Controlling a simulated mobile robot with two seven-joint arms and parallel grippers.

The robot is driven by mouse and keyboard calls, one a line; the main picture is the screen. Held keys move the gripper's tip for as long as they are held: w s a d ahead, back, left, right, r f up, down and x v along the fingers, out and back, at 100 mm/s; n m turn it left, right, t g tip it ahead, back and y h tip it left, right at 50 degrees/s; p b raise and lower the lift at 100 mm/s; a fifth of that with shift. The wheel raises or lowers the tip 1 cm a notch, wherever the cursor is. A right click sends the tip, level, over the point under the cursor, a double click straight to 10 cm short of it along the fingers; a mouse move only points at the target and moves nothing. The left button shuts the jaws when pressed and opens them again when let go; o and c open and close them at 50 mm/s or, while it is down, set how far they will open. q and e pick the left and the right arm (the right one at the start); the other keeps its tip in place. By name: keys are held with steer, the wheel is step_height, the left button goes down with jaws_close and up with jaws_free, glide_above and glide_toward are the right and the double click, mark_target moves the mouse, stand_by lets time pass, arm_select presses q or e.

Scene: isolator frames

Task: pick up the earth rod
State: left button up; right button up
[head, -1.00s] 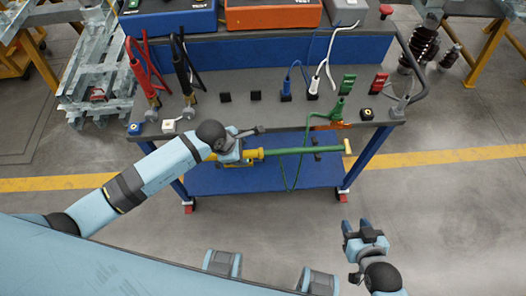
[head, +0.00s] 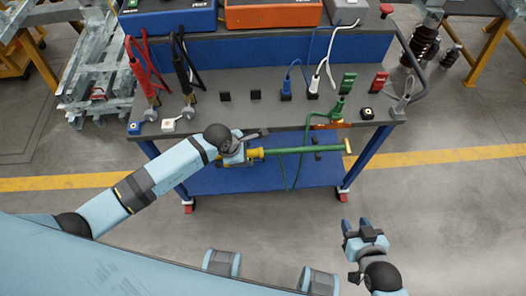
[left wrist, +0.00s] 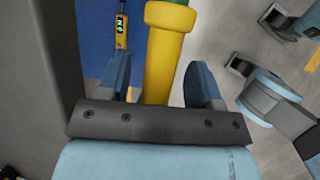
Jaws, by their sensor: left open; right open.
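The earth rod (head: 312,149) is a long green rod with a yellow tip and a thick yellow handle. It lies level along the front of the trolley in the head view, with a green cable hanging from it. My left gripper (head: 246,152) is at its yellow handle end. In the left wrist view the yellow handle (left wrist: 166,62) runs between the two open fingers of my left gripper (left wrist: 163,85); whether either finger touches it I cannot tell. My right gripper (head: 356,227) is open and empty, low at the right, away from the rod.
The trolley (head: 215,125) carries plugs, sockets and a green clamp (head: 338,107) on its grey top. Red clips (head: 143,75) and black clips (head: 184,75) stand at its left. A blue lower shelf (head: 260,179) is under the rod.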

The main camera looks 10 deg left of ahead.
arm_select(q)
jaws_close()
steer(key=shift+r, duration=0.1)
stand_by(0.3)
